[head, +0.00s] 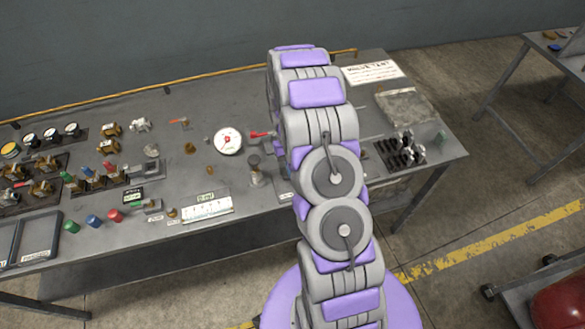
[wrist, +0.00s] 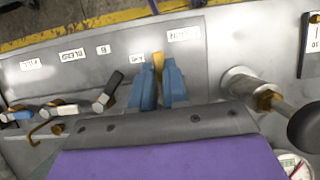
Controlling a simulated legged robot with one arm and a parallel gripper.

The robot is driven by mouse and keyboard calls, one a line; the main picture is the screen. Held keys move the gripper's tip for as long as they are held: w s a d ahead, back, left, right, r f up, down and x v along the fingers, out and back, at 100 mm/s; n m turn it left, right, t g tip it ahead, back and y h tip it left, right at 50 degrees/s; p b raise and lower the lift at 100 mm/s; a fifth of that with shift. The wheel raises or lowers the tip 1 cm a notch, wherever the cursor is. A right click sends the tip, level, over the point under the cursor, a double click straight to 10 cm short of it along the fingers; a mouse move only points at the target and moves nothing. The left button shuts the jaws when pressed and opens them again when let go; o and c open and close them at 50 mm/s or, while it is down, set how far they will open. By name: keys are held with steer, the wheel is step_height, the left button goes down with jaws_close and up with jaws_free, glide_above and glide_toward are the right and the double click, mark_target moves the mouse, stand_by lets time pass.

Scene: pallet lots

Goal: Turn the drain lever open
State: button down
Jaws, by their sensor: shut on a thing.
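In the wrist view my gripper (wrist: 160,72) has its two blue fingers closed around a yellow-orange lever handle (wrist: 158,61). The tip of the handle shows between the fingertips. The rest of the lever is hidden by the fingers and the gripper body. A white label (wrist: 184,34), which seems to read DRAIN, lies just to the right of the handle, and a smaller label (wrist: 137,58) is to its left. In the head view my own arm hides the gripper and this lever.
In the wrist view several small levers (wrist: 104,101) stand left of the gripper, with labels such as BLEED (wrist: 72,54). A metal fitting with a dark knob (wrist: 303,128) is close on the right. In the head view a round gauge (head: 228,141) and many valves crowd the grey bench (head: 225,95).

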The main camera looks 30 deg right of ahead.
steer(key=c, duration=1.1)
jaws_free()
steer(key=p+v, duration=0.1)
steer(key=v, duration=1.6)
steer(key=shift+w+d, duration=0.1)
steer(key=shift+w, duration=0.1)
steer(key=shift+r, duration=0.1)
